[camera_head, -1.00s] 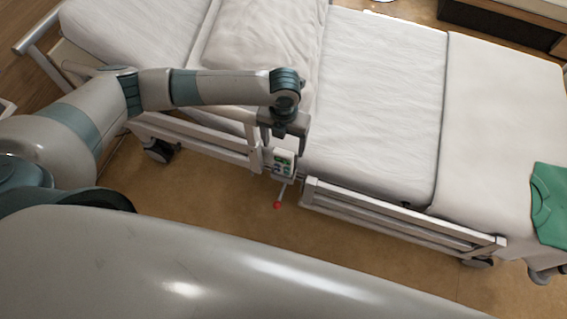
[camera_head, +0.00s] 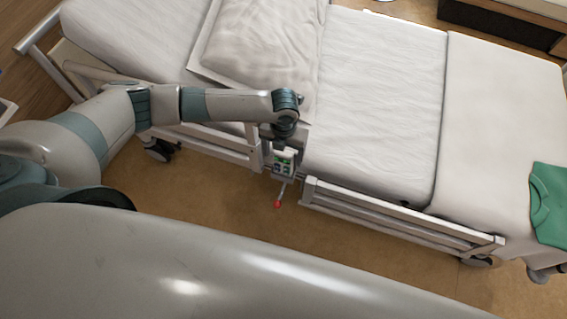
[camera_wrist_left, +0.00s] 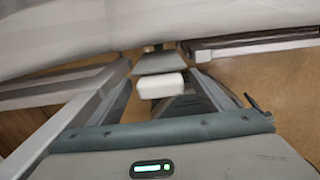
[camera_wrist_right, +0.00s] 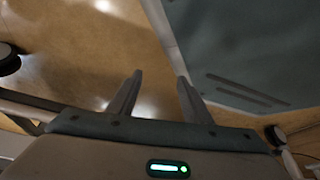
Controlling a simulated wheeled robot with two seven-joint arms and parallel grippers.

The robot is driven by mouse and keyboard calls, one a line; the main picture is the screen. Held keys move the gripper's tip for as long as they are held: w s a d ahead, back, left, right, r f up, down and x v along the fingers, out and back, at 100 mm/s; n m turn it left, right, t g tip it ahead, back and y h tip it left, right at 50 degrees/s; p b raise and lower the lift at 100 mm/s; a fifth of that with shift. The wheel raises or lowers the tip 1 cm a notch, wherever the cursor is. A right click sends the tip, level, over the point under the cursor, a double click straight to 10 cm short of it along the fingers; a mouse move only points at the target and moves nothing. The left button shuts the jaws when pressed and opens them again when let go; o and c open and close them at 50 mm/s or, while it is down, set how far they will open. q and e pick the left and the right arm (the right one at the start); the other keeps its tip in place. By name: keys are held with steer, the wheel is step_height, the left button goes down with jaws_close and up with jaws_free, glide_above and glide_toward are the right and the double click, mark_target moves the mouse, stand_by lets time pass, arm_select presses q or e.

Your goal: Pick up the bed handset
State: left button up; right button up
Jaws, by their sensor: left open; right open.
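The bed handset (camera_head: 284,164) is a small pale box with green and dark buttons at the bed's near side, in the gap between two side rails. In the left wrist view its white end (camera_wrist_left: 160,85) lies between the fingers. My left gripper (camera_head: 283,151) is open, pointing down around the top of the handset; I cannot tell whether the fingers touch it. My right gripper (camera_wrist_right: 160,78) is open and empty over the floor in the right wrist view; it does not show in the head view.
Side rails (camera_head: 400,220) and (camera_head: 205,140) flank the handset closely. The bed's mattress (camera_head: 375,105) and pillow (camera_head: 265,45) lie behind it. A thin rod with a red tip (camera_head: 278,204) is below it. A green garment (camera_head: 552,205) lies at the right. The near floor (camera_head: 215,200) is clear.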

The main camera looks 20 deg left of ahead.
arm_select(q)
step_height(320, 180, down, 3)
steer(key=shift+r, duration=0.1)
arm_select(e)
steer(key=shift+s+d+f+g, duration=0.15)
steer(key=shift+s+d, duration=0.05)
steer(key=shift+s, duration=0.35)
steer(key=shift+s+d+f+g, duration=0.15)
steer(key=shift+s, duration=0.4)
steer(key=shift+w+r, duration=0.1)
arm_select(q)
steer(key=c, duration=1.2)
arm_select(e)
steer(key=shift+w+a, duration=0.1)
steer(key=shift+w, duration=0.1)
arm_select(q)
steer(key=shift+r, duration=0.1)
arm_select(e)
steer(key=shift+s, duration=0.1)
arm_select(q)
steer(key=shift+r, duration=0.2)
step_height(320, 180, up, 17)
steer(key=shift+r+b, duration=0.15)
steer(key=shift+b, duration=0.9)
arm_select(e)
steer(key=w+a+r+t, duration=0.2)
steer(key=w+a, duration=0.1)
steer(key=w, duration=0.4)
steer(key=shift+w+y, duration=0.3)
steer(key=shift+s+r, duration=0.1)
